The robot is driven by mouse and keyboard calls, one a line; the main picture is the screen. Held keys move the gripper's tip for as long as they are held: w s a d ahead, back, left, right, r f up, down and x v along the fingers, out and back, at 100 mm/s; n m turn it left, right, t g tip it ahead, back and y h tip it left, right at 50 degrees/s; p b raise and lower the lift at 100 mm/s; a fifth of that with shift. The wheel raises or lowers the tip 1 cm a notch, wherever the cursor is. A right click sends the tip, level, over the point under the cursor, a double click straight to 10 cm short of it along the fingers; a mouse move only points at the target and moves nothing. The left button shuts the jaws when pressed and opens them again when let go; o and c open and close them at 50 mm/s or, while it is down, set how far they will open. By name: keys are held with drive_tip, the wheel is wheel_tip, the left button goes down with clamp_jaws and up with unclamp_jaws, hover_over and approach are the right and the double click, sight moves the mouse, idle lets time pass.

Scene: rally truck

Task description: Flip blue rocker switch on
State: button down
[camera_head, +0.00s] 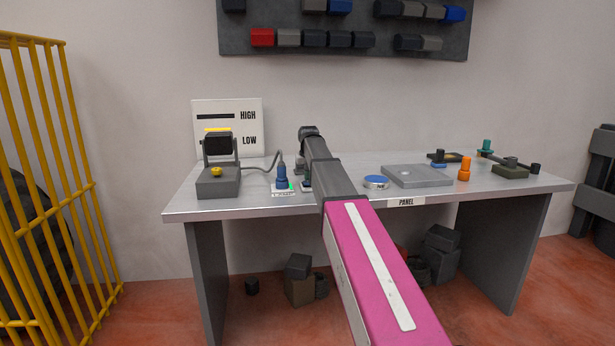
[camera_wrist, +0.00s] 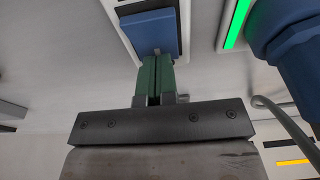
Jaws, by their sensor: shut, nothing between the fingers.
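The blue rocker switch (camera_wrist: 150,32) sits in a dark frame on a white plate at the top of the wrist view. My gripper (camera_wrist: 157,58) is shut and empty, its green fingers together. The fingertips overlap the near edge of the blue rocker in the picture; I cannot tell whether they touch it. In the head view my arm reaches over the table and the rocker is not visible, apparently hidden by the arm. My gripper is mostly hidden there too.
A blue knob-like part (camera_head: 282,180) stands left of my arm, beside a lit green strip (camera_wrist: 237,25). A lamp on a grey box (camera_head: 218,182) stands farther left. A grey plate (camera_head: 417,176), a blue disc (camera_head: 376,181) and an orange peg (camera_head: 464,169) lie to the right.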

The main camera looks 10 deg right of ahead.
drive_tip(key=shift+s+r, duration=0.2)
drive_tip(key=shift+s, duration=0.6)
drive_tip(key=shift+r, duration=0.55)
wheel_tip(320, 180, up, 13)
drive_tip(key=s, duration=0.2)
drive_tip(key=shift+f, duration=0.1)
drive_tip(key=shift+w+f, duration=0.1)
drive_tip(key=shift+w, duration=0.4)
drive_tip(key=shift+f, duration=0.1)
